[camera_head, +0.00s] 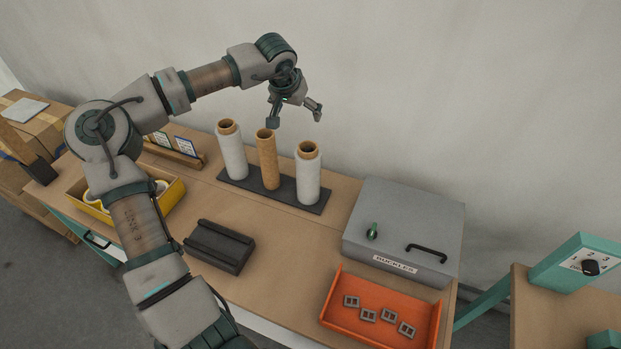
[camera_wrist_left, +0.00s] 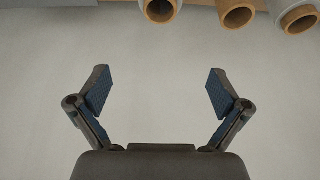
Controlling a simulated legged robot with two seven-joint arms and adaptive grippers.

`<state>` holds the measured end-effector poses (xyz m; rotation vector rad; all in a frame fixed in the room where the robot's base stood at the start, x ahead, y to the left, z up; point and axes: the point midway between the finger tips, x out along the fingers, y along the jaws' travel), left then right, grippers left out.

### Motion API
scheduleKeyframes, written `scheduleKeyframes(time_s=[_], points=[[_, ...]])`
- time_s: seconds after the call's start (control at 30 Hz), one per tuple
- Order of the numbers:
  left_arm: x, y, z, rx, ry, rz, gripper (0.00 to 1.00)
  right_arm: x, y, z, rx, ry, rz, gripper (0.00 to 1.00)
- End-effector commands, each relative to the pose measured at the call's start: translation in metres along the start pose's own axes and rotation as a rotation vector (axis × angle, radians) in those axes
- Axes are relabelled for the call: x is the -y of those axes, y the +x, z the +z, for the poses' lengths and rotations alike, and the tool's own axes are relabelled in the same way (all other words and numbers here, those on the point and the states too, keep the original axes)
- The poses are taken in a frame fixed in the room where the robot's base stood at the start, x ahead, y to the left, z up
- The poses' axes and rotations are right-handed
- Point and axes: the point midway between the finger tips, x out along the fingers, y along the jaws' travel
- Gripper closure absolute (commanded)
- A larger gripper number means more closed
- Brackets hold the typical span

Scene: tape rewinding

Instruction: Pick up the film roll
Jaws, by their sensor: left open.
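Three upright rolls stand in a row on a dark base plate (camera_head: 262,190). The left roll (camera_head: 232,155) and right roll (camera_head: 308,178) are white film around brown cores; the middle one (camera_head: 267,160) is a bare brown tube. My left gripper (camera_head: 295,116) is open and empty, above and behind the rolls near the wall. In the left wrist view its fingers (camera_wrist_left: 158,88) are spread over bare wall. The tops of the rolls show along the upper edge there, the middle tube (camera_wrist_left: 236,13) among them, clear of the fingers. My right gripper is out of view.
A grey box labelled BUCKLES (camera_head: 405,225) stands right of the rolls. An orange tray (camera_head: 335,318) with several buckles lies in front of it. A dark grooved block (camera_head: 218,246) and a yellow box (camera_head: 172,198) are at the left. The wall is close behind.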

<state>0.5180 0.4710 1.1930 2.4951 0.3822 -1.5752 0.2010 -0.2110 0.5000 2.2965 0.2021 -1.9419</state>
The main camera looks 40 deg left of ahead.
Motion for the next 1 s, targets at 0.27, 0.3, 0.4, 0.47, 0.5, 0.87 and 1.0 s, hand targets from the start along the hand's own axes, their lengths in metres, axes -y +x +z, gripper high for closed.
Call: scheduleKeyframes(time_s=[0.27,0.3,0.4,0.47,0.5,0.87,1.0], points=[[0.004,0.044,0.014,0.024,-0.001,-0.002,0.00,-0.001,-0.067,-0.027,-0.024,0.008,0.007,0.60],[0.004,0.046,0.015,0.025,-0.001,-0.003,0.00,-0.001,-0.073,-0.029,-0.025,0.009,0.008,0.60],[0.003,0.053,0.016,0.027,0.000,-0.003,0.00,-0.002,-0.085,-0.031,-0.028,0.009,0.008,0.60],[0.003,0.061,0.017,0.030,0.000,-0.004,0.00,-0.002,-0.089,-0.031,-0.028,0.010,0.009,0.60],[0.003,0.068,0.017,0.030,0.000,-0.004,0.00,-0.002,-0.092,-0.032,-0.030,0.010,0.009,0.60],[0.001,0.148,0.020,0.029,0.001,-0.006,0.00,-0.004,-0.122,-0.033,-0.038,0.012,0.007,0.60],[0.003,0.164,0.019,0.026,0.000,-0.004,0.00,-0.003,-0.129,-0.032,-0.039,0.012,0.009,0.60]])
